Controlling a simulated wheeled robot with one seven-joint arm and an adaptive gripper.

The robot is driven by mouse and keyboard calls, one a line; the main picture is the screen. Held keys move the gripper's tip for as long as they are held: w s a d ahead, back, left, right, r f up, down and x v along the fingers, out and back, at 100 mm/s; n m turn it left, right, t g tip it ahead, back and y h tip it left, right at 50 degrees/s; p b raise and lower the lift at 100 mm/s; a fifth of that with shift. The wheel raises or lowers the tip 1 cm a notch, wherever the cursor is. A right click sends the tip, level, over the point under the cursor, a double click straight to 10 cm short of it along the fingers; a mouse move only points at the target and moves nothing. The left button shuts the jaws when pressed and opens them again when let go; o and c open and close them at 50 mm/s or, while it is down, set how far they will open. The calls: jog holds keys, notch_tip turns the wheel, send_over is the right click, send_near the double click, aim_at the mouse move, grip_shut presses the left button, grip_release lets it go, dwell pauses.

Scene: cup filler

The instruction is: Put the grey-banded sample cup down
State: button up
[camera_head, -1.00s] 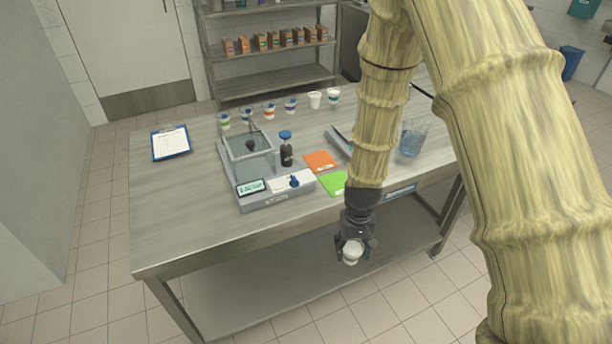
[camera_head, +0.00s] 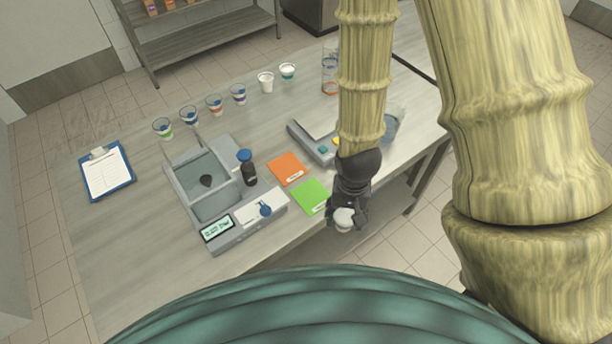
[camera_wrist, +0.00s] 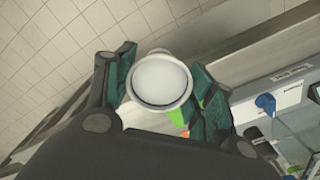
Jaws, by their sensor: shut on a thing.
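My gripper (camera_head: 347,213) is shut on a white cup (camera_head: 344,220), held just off the front edge of the table, close to the green card. In the wrist view the cup (camera_wrist: 160,80) sits between the teal finger pads of my gripper (camera_wrist: 163,88), with its round white top facing the camera. Its band is hidden, so I cannot tell the colour. An orange card (camera_head: 287,168) and a green card (camera_head: 311,196) lie flat and bare on the table (camera_head: 130,240), to the left of my gripper.
A clipboard (camera_head: 107,172) lies far left. A clear container (camera_head: 390,125) stands right of my arm.

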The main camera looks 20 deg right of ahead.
jog(key=shift+w+a+f+b, duration=0.2)
jog(key=shift+w+f+b, duration=0.1)
jog(key=shift+b, duration=0.7)
jog(key=b, duration=0.1)
jog(key=w+b, duration=0.1)
jog(key=shift+w+a+f+b, duration=0.1)
jog(key=shift+w+a+b, duration=0.1)
jog(key=shift+w+b, duration=0.1)
jog(key=shift+w+a+b, duration=0.1)
jog(key=shift+w+b, duration=0.05)
jog(key=shift+b, duration=0.7)
jog(key=w+a, duration=0.1)
jog(key=w, duration=0.3)
jog(key=w+a+b, duration=0.1)
jog(key=w, duration=0.3)
jog(key=w+a, duration=0.1)
jog(key=w, duration=0.3)
jog(key=shift+w+a+f, duration=0.25)
jog(key=shift+w+f, duration=0.15)
jog(key=shift+s+f+b, duration=0.1)
jog(key=shift+f+b, duration=1.55)
jog(key=shift+b, duration=0.2)
jog(key=shift+f, duration=0.15)
jog(key=o, duration=1.1)
jog(key=shift+o, duration=0.2)
